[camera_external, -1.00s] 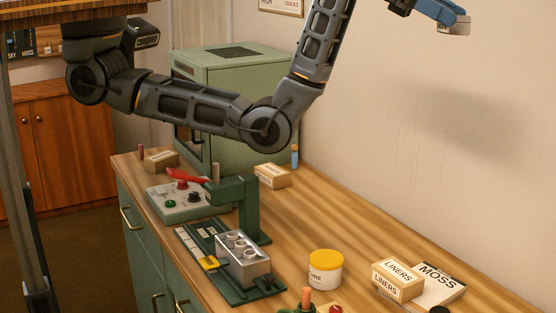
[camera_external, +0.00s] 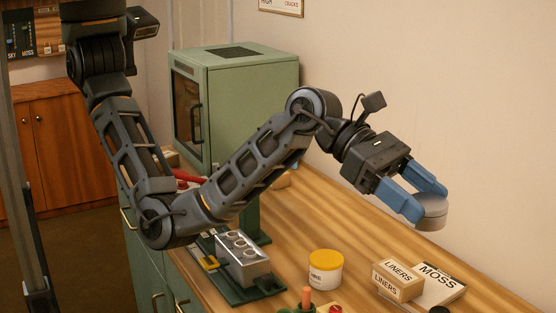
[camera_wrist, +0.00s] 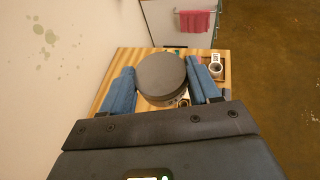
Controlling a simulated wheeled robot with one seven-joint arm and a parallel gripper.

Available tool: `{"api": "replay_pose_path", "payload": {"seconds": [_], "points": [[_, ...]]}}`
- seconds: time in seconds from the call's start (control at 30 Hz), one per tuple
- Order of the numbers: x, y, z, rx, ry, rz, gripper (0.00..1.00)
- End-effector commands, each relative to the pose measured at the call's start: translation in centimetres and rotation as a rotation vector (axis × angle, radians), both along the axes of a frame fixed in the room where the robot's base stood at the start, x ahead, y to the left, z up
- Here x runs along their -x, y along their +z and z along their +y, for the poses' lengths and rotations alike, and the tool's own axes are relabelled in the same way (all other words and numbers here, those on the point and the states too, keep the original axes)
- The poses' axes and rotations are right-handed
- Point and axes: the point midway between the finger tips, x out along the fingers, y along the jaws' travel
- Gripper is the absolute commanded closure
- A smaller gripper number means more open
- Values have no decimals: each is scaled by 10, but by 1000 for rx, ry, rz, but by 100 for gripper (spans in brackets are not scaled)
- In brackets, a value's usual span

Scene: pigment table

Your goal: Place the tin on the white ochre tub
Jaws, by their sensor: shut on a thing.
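My gripper (camera_external: 424,205) has blue fingers and is shut on a round, flat grey tin (camera_external: 432,217). The tin is held in the air above the back right part of the bench. In the wrist view the tin (camera_wrist: 162,77) sits between the two blue fingers, its flat round face toward the camera. A white tub with a yellow lid (camera_external: 325,270) stands upright on the bench, lower and to the left of the tin in the external view. Part of its label shows, too little to read in full. The tin and the tub are well apart.
A LINERS box (camera_external: 398,282) and a MOSS packet (camera_external: 440,284) lie right of the tub. A metal block on a green press (camera_external: 243,258) stands left of it. A green cabinet (camera_external: 250,95) stands at the back. Bare wood (camera_external: 330,215) lies behind the tub.

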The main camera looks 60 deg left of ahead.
Motion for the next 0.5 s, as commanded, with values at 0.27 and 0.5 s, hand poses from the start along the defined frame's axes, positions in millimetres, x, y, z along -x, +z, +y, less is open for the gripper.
{"api": "replay_pose_path", "payload": {"seconds": [0.27, 0.5], "points": [[11, -84, 28, -6, -60, 0, 70], [13, -130, 59, -2, -77, 2, 70]]}}
